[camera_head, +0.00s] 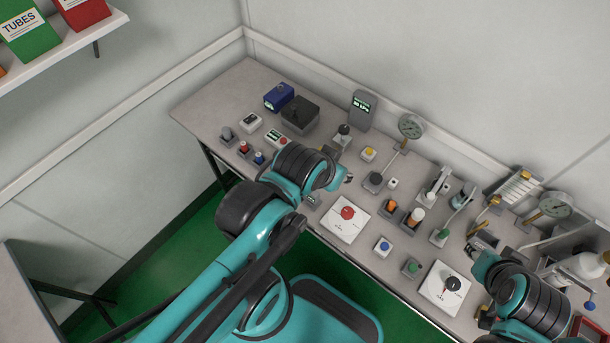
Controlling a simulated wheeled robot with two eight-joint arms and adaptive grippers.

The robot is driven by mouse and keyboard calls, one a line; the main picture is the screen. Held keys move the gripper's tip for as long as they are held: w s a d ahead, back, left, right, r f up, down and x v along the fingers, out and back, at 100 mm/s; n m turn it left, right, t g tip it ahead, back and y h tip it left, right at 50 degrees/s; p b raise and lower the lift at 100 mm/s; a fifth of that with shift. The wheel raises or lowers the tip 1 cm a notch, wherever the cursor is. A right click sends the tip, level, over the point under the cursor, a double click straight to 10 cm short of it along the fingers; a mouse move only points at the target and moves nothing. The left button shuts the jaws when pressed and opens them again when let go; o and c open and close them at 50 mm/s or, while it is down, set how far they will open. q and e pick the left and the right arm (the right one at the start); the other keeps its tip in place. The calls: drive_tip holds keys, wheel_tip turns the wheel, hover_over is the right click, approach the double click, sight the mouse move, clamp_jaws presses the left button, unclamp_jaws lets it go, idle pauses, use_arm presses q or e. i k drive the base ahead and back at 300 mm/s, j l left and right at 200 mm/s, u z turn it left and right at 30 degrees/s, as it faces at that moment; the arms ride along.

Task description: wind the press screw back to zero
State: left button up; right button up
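I cannot tell for sure which device is the press screw. A small device with a round dark knob (344,129) stands on the bench just beyond the end of my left arm. My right arm reaches in at the lower right over the bench end. Its gripper (484,262) is hardly distinguishable, near brass-fitted devices, and its opening is unclear.
A grey display unit (363,108) and a dial gauge (411,126) stand at the back. White panels with a red knob (348,212) and a black knob (453,284) lie along the front edge. Another gauge (555,204) and a white bottle (585,266) crowd the right.

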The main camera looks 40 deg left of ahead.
sight(343, 130)
drive_tip(key=k+u, duration=0.1)
drive_tip(key=u, duration=0.85)
drive_tip(key=k+u, duration=0.15)
drive_tip(key=u, duration=0.3)
drive_tip(key=k+l+u, duration=0.25)
drive_tip(key=l, duration=0.35)
drive_tip(key=k, duration=0.1)
